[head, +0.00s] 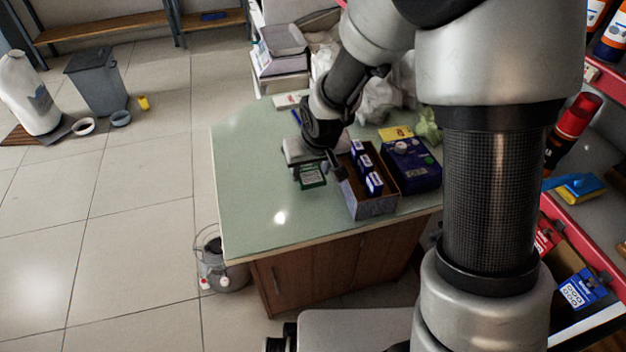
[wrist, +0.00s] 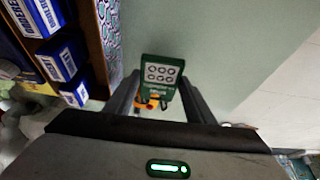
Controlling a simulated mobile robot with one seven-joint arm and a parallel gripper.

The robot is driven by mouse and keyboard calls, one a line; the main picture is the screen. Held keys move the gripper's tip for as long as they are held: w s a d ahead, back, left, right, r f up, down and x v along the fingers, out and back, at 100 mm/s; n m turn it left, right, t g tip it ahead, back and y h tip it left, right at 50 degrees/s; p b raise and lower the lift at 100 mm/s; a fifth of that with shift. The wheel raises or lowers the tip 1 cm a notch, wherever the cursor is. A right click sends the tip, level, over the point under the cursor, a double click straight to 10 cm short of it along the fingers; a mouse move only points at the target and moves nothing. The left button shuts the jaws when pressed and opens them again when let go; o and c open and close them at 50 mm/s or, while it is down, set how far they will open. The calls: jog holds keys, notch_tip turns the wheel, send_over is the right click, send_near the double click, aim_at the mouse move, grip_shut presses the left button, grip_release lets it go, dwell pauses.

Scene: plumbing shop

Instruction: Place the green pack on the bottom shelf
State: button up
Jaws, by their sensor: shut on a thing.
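The green pack (head: 312,176) has a pale label with dark ring shapes. It is between the fingers of my gripper (head: 318,160), over the green-topped counter, left of an open carton. I cannot tell whether it touches the counter. In the wrist view the pack (wrist: 161,75) stands between the two fingers of my gripper (wrist: 158,98), which is shut on it. Red-edged shelving (head: 603,263) runs along the right side of the head view. Which level is the bottom one is not clear, and my arm hides part of it.
The carton (head: 372,207) holds blue boxes beside the pack; a dark blue box (head: 411,165) lies right of it. Crumpled bags and trays crowd the counter's back. The counter's (head: 245,205) left part is clear. A bucket (head: 222,270) stands by its left side, with open floor beyond.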

aim_at(312, 178)
jog(key=shift+f+b, duration=0.5)
jog(key=shift+f, duration=1.35)
jog(key=shift+f, duration=0.1)
jog(key=shift+f, duration=0.15)
jog(key=o, duration=1.1)
